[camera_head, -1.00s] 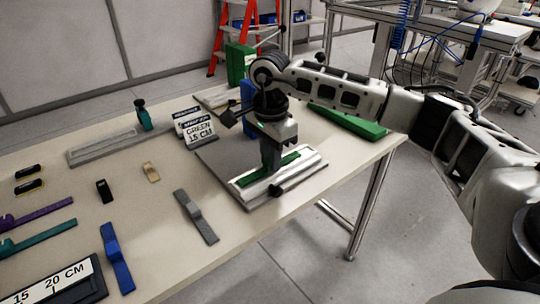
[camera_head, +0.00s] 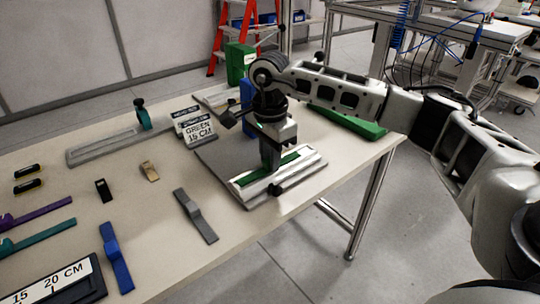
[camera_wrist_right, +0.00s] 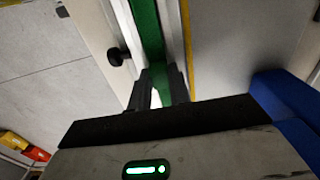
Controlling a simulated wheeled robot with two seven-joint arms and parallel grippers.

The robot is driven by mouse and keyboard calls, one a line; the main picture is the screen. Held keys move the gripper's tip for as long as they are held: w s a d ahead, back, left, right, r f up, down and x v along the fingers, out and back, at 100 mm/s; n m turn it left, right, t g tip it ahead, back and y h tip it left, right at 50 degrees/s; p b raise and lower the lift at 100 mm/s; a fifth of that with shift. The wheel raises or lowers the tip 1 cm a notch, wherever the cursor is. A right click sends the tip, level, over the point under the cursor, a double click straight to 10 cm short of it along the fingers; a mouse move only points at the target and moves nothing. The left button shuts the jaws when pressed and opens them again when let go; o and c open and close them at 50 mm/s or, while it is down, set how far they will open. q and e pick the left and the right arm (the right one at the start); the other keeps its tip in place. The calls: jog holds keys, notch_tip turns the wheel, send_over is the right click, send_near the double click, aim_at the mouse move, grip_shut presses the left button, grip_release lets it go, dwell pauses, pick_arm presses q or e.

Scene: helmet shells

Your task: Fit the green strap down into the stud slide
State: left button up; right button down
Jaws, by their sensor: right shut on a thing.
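The green strap (camera_head: 288,159) lies lengthwise along the pale metal stud slide (camera_head: 310,166), between its side rails. It also shows as a long green band between the rails in the right wrist view (camera_wrist_right: 147,28). My right gripper (camera_head: 270,168) points down over the middle of the slide and is shut on the strap. In the right wrist view its dark fingers (camera_wrist_right: 160,88) stand on either side of the strap. Whether the strap is fully seated cannot be told, as the fingers hide its middle. My left gripper is not in view.
A black knob (camera_head: 275,190) sticks out of the slide's near side. A sign reading GREEN 15 CM (camera_head: 199,130) stands behind left. A grey strap piece (camera_head: 196,216) and a blue one (camera_head: 116,258) lie to the left. A blue block (camera_head: 247,94) stands close behind my gripper.

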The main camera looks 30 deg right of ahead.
jog(key=shift+f, duration=0.2)
jog(key=shift+r, duration=0.1)
jog(key=shift+r, duration=0.3)
jog(key=c, duration=1.2)
grip_release()
